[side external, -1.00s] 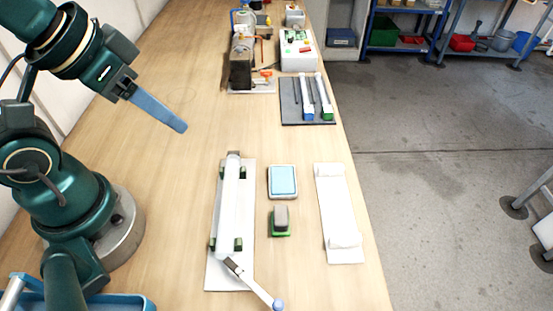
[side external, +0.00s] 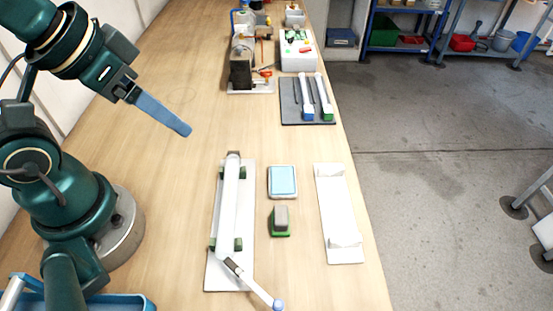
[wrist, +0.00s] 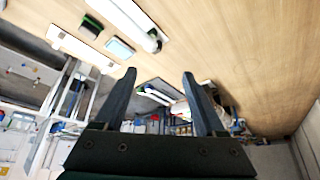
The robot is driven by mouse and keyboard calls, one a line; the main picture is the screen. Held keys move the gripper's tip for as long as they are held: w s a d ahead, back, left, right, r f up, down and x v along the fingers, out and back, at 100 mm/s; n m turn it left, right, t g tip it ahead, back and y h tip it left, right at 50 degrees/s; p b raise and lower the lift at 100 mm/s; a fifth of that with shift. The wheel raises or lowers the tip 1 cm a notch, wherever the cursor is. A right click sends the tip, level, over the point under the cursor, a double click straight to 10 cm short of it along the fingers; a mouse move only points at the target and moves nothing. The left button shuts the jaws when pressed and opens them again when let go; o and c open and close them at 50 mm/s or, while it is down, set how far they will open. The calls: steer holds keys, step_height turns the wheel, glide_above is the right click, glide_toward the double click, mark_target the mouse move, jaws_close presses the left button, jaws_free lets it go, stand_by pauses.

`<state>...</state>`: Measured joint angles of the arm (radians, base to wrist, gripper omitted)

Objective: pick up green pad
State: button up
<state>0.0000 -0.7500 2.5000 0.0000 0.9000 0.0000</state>
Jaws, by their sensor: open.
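The green pad (side external: 280,221) is a small block with a grey top and a green base. It lies on the bench in the side external view, and shows small near the top left of the wrist view (wrist: 91,27). My gripper (side external: 187,131) has long blue fingers and is raised over the bench, up and left of the pad and well apart from it. In the wrist view the two fingers (wrist: 158,74) stand wide apart with nothing held between them.
A light-blue pad in a white tray (side external: 283,181) lies just behind the green pad. A white tube on a stand (side external: 229,205) is to its left, a white holder (side external: 337,212) to its right. A dark tray (side external: 289,112) with tubes lies farther back. The bench below my gripper is clear.

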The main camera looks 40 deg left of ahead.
steer(key=m+g, duration=0.6)
steer(key=m, duration=2.1)
glide_above(281, 214)
step_height(281, 214, down, 10)
steer(key=shift+w+f, duration=0.1)
steer(key=shift+w, duration=0.05)
steer(key=shift+s+f, duration=0.2)
steer(key=shift+f, duration=2.4)
